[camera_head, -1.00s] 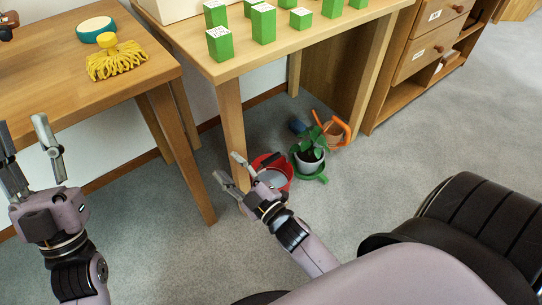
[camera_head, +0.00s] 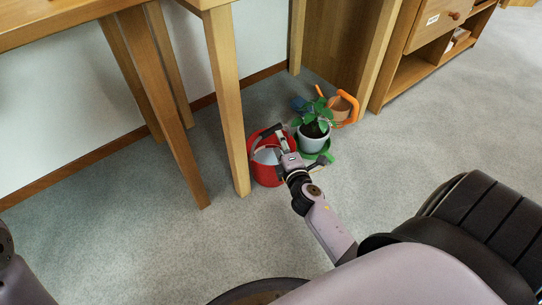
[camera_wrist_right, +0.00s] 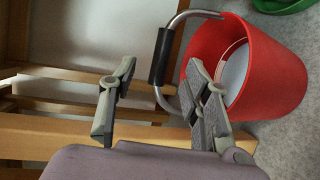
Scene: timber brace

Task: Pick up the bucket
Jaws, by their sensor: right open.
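The red bucket (camera_head: 264,175) stands on the grey floor beside a wooden table leg. It fills the right of the right wrist view (camera_wrist_right: 287,75). Its metal handle has a black grip (camera_wrist_right: 162,56) and sticks out on the left side of the bucket in that view. Something pale lies inside the bucket (camera_wrist_right: 236,72). My right gripper (camera_head: 281,143) is over the bucket's rim in the head view. In the wrist view its two fingers (camera_wrist_right: 160,72) are apart, with the handle grip showing beyond the gap. I cannot tell whether they touch it. My left gripper is out of view.
A potted plant (camera_head: 313,136) on a green saucer stands close to the right of the bucket. Behind it are an orange watering can (camera_head: 347,107) and a blue object (camera_head: 299,103). A table leg (camera_head: 228,100) rises just left of the bucket. Carpet in front is clear.

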